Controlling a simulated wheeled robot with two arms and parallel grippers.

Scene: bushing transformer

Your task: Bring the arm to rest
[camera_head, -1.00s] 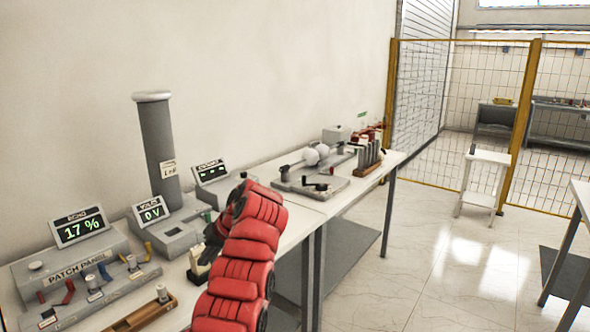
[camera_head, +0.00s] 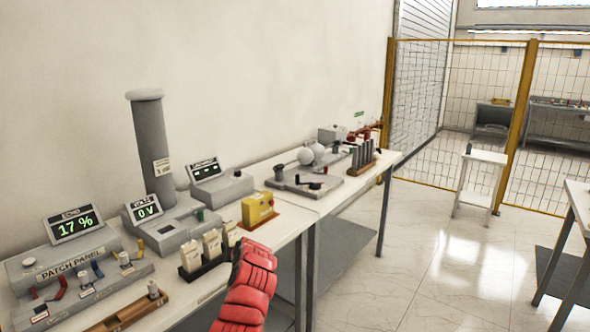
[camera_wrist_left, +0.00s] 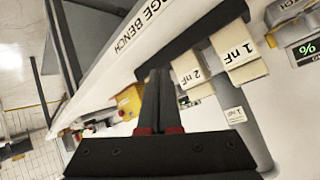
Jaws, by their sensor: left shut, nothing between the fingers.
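My left arm (camera_head: 245,295), red and segmented, rises from the bottom middle of the head view at the bench's front edge. Its gripper is mostly hidden there behind the arm. In the left wrist view the two dark fingers of my left gripper (camera_wrist_left: 157,95) are together with nothing between them. They point over the bench front, in front of the black rack (camera_wrist_left: 195,38) of white blocks. The wrist view shows blocks labelled 2 nF (camera_wrist_left: 192,70) and 1 nF (camera_wrist_left: 233,45). My right gripper is in neither view.
The bench (camera_head: 290,228) holds a patch panel (camera_head: 72,268), a grey column (camera_head: 152,145), a volts display (camera_head: 146,210), a yellow box (camera_head: 257,208) and a sphere device (camera_head: 318,178). White floor (camera_head: 400,270) lies open to the right.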

